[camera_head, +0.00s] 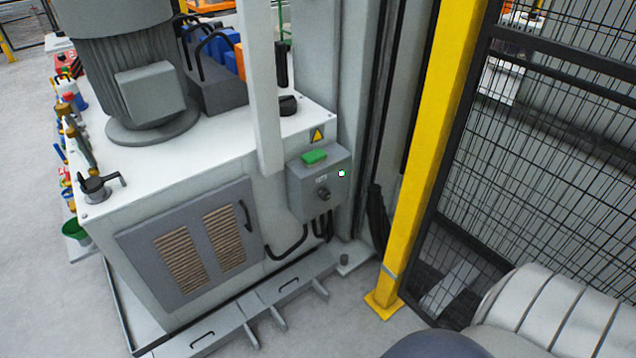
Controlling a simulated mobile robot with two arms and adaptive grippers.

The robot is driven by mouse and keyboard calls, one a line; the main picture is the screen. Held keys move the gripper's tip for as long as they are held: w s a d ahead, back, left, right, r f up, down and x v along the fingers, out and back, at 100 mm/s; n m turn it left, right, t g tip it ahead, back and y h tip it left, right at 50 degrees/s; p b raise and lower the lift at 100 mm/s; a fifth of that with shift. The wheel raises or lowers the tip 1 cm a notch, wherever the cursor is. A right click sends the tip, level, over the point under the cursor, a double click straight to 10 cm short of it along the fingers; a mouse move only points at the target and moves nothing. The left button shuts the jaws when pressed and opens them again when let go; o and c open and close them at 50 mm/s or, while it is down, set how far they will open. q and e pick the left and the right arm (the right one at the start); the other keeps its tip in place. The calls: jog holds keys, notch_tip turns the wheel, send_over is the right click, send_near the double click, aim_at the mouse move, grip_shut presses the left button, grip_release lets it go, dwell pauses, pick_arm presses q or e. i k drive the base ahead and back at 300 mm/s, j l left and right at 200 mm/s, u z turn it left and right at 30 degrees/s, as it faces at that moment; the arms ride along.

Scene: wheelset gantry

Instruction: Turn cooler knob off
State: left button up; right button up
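A grey control box (304,205) is mounted on the side of a white machine cabinet (180,175), near its right corner. A small dark round knob (324,193) sits on the front face of the box, with a small label to its upper left. The knob is too small to tell which way it points. A green part (314,157) lies on top of the box. A small white and green spot (342,173) shows on the box's right side. Neither of my grippers is in view.
A yellow post (425,150) and a black mesh fence (545,150) stand to the right of the box. A pale vertical beam (262,90) rises just left of it. Black cables (322,228) hang below. Open floor (335,315) lies in front.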

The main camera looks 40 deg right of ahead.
aim_at(325, 195)
jog(key=z, duration=1.25)
